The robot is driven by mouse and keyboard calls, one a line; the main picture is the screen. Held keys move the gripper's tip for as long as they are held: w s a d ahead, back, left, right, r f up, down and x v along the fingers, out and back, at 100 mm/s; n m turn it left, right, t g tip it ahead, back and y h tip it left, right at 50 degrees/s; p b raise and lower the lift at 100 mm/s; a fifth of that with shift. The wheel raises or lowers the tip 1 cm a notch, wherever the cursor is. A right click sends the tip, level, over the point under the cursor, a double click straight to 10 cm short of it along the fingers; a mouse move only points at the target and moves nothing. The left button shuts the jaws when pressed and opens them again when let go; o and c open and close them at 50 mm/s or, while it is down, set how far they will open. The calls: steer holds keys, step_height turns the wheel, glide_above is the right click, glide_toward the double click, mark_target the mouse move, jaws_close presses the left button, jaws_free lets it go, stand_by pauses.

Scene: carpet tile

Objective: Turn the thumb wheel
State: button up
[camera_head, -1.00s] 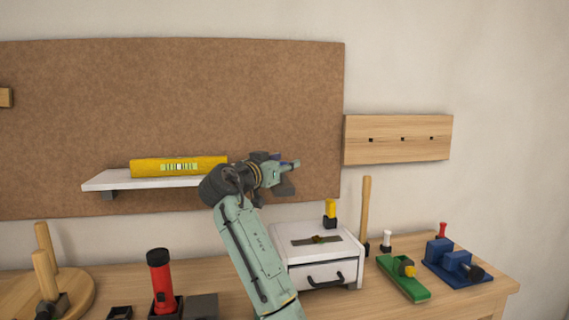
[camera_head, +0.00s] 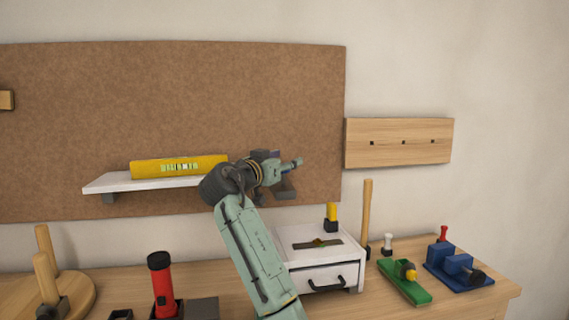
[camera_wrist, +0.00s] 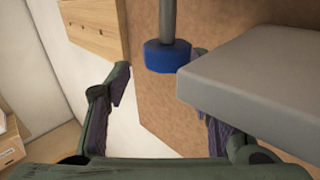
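A blue round wheel (camera_wrist: 167,56) on a grey rod shows in the wrist view, beside a grey block; I take it for the thumb wheel. My gripper (camera_wrist: 161,76) is open, its left finger apart from the wheel with a clear gap. The right finger is partly hidden behind the grey block (camera_wrist: 255,85), and whether it touches anything I cannot tell. In the head view my gripper (camera_head: 287,178) is in front of the brown board, just right of the white shelf. The wheel cannot be made out clearly there.
A yellow level (camera_head: 180,167) lies on the white shelf (camera_head: 112,184), left of my gripper. A white drawer box (camera_head: 325,268) stands below it on the bench. A wooden strip (camera_head: 398,142) is on the wall at right. Open space lies right of my gripper.

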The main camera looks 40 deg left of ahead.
steer(key=shift+a+f, duration=0.25)
steer(key=shift+f, duration=0.45)
steer(key=shift+s+a+f, duration=0.1)
steer(key=shift+s+f, duration=0.1)
steer(key=shift+s, duration=0.35)
steer(key=s+d+r, duration=0.1)
steer(key=s, duration=0.6)
steer(key=shift+d+r, duration=0.25)
steer(key=shift+d, duration=0.05)
steer(key=shift+w, duration=0.15)
